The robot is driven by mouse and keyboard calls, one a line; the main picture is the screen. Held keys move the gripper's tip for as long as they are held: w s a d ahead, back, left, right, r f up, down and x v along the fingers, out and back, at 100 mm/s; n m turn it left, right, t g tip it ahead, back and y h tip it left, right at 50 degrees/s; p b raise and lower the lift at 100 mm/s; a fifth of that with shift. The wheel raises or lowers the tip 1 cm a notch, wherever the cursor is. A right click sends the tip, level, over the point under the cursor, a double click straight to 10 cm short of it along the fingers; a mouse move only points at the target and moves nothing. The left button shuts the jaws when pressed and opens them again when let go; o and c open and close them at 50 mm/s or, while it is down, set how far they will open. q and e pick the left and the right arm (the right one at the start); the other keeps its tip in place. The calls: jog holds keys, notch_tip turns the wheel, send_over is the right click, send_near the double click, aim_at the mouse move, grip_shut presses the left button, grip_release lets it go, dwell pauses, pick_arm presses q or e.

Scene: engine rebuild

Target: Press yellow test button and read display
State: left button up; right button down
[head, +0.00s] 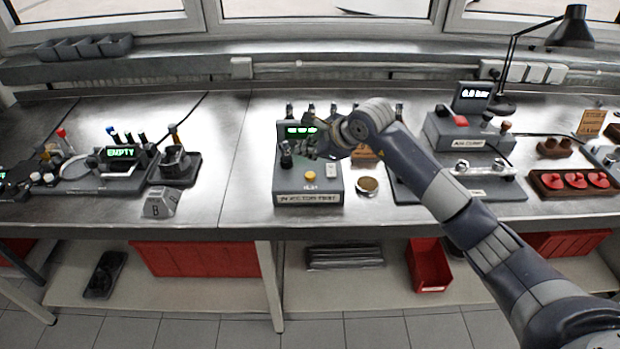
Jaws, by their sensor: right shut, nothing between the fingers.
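The grey test unit (288,187) stands on the steel bench in the middle of the head view, with a front label that appears to read "INJECTOR TEST". My right gripper (312,148) is shut and empty, above the unit's upper part, apart from the yellow button. It hides part of the unit near the display's right side. My left gripper is not in view.
Left, another unit's display (121,152) reads "EMPTY". Right, an air unit (460,133) has a display reading "0.0 bar". A small round brown-topped dish (367,185) sits right of the test unit.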

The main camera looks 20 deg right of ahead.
aim_at(308, 176)
jog(key=shift+f+b, duration=1.2)
jog(key=shift+f, duration=0.75)
jog(key=shift+f+b, duration=0.4)
jog(key=shift+b, duration=0.1)
jog(key=shift+f+b, duration=0.55)
jog(key=shift+b, duration=0.05)
dwell(0.6)
jog(key=shift+r+p, duration=0.45)
jog(key=shift+r, duration=0.45)
jog(key=shift+r, duration=0.15)
jog(key=shift+r+p, duration=1.25)
jog(key=shift+r, duration=1.2)
